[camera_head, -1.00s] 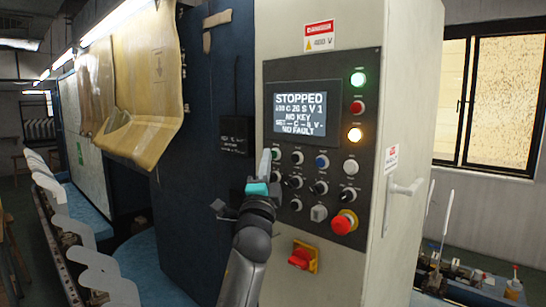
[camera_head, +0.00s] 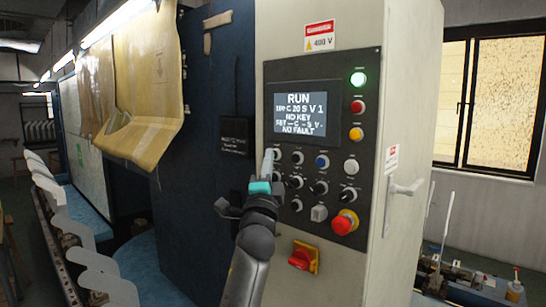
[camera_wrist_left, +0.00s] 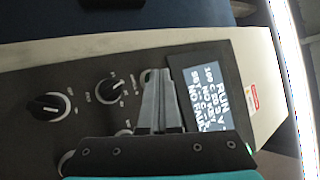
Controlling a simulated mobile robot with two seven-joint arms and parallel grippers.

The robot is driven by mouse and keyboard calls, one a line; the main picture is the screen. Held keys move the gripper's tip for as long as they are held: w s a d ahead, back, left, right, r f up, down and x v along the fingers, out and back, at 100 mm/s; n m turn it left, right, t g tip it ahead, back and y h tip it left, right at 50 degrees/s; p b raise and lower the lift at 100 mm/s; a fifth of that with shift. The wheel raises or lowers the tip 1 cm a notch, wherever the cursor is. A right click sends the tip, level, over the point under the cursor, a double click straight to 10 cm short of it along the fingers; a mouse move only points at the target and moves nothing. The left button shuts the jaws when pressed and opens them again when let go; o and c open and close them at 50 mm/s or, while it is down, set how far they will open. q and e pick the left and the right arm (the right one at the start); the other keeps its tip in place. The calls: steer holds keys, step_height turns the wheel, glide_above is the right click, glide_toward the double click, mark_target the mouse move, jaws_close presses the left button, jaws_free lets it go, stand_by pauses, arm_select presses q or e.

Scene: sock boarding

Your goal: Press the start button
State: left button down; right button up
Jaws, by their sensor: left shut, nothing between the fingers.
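The control panel (camera_head: 335,110) is dark, on a pale cabinet, and carries rows of buttons and knobs below its screen (camera_head: 300,113). The screen reads RUN and NO FAULT; it also shows in the left wrist view (camera_wrist_left: 208,92). My left gripper (camera_head: 268,156) is shut and empty, its tips at the upper left button of the panel. That button is largely hidden behind the tips, and I cannot tell whether they touch it. In the left wrist view the closed fingers (camera_wrist_left: 157,88) lie over the panel between a knob and the screen. My right gripper is not in view.
A red emergency button (camera_head: 343,222) sits at the panel's lower right, with a red rotary switch (camera_head: 301,257) below it. A green lamp (camera_head: 358,79) is lit. A door handle (camera_head: 404,189) sticks out at the cabinet's right. White sock boards (camera_head: 62,224) line the left.

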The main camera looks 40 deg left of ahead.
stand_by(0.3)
arm_select(q)
steer(key=shift+s+p, duration=0.45)
steer(key=shift+s, duration=0.35)
steer(key=s, duration=0.1)
steer(key=s+p, duration=0.1)
steer(key=s, duration=0.1)
steer(key=s+p, duration=0.1)
steer(key=s, duration=0.1)
steer(key=shift+a, duration=0.3)
stand_by(0.6)
